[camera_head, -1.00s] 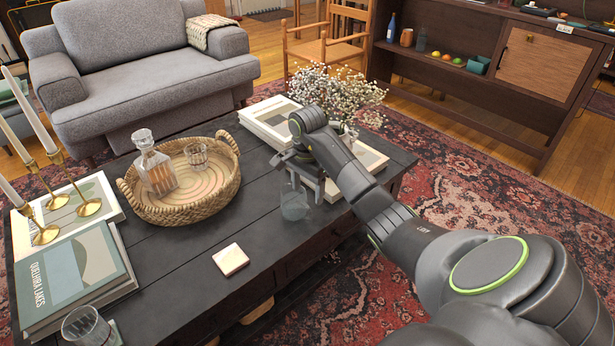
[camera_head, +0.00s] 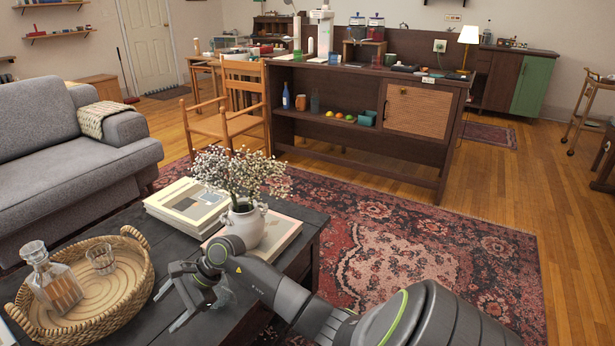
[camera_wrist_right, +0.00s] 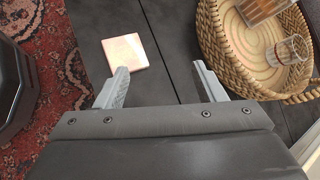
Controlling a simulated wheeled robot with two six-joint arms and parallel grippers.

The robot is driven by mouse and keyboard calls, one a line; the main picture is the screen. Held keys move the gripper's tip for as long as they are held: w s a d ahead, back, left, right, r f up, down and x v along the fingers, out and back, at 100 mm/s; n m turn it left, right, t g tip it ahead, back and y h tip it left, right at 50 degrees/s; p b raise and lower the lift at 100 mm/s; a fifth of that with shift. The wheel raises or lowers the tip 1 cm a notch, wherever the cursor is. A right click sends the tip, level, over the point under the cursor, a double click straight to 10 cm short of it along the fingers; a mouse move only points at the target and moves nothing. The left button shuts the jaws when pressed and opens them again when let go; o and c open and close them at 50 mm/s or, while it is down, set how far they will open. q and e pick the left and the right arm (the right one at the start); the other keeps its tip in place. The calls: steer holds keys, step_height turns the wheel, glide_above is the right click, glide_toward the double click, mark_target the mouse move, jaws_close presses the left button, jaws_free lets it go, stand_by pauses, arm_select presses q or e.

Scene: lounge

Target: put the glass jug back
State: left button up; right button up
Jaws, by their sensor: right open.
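I cannot tell for certain which piece is the glass jug. A clear glass vessel (camera_head: 223,297) is partly hidden by my right gripper (camera_head: 167,310) near the front edge of the dark table. My right gripper is open over the table; the right wrist view shows its spread fingers (camera_wrist_right: 160,88) with nothing between them. A stoppered glass decanter (camera_head: 55,285) with amber contents stands in the woven tray (camera_head: 148,268), left of the gripper. A greyish glass vessel (camera_head: 315,102) stands on the sideboard's open shelf. My left gripper is out of view.
A white flower vase (camera_head: 245,225) and books (camera_head: 185,205) stand close behind my right gripper. A tumbler (camera_head: 101,260) is in the tray. A pale coaster (camera_wrist_right: 124,52) lies on the table. The sideboard (camera_head: 430,150) stands beyond the rug, with a blue bottle (camera_head: 286,98) on its shelf.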

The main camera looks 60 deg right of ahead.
steer(key=s+a+r+m+t+y, duration=0.25)
steer(key=r+m+t, duration=0.55)
steer(key=m+t, duration=0.6)
steer(key=s+d+f+m+g+h, duration=0.1)
steer(key=s+d+f+m+h, duration=0.2)
steer(key=d+m+h, duration=0.65)
steer(key=s+d+f+m+h, duration=0.2)
steer(key=s+m+h, duration=0.2)
steer(key=m, duration=1)
steer(key=s+d+f+m+g+h, duration=0.1)
steer(key=s+d+f+m+g, duration=0.1)
steer(key=s+f+m+g, duration=0.7)
steer(key=s+a+f+m+g+y, duration=0.2)
steer(key=s+a+f+m+g, duration=0.1)
steer(key=s, duration=0.6)
steer(key=s+a+f+m+g+y, duration=0.3)
steer(key=s+a+f+m, duration=0.2)
steer(key=s, duration=0.4)
steer(key=shift+a+f, duration=0.35)
steer(key=shift+a, duration=0.55)
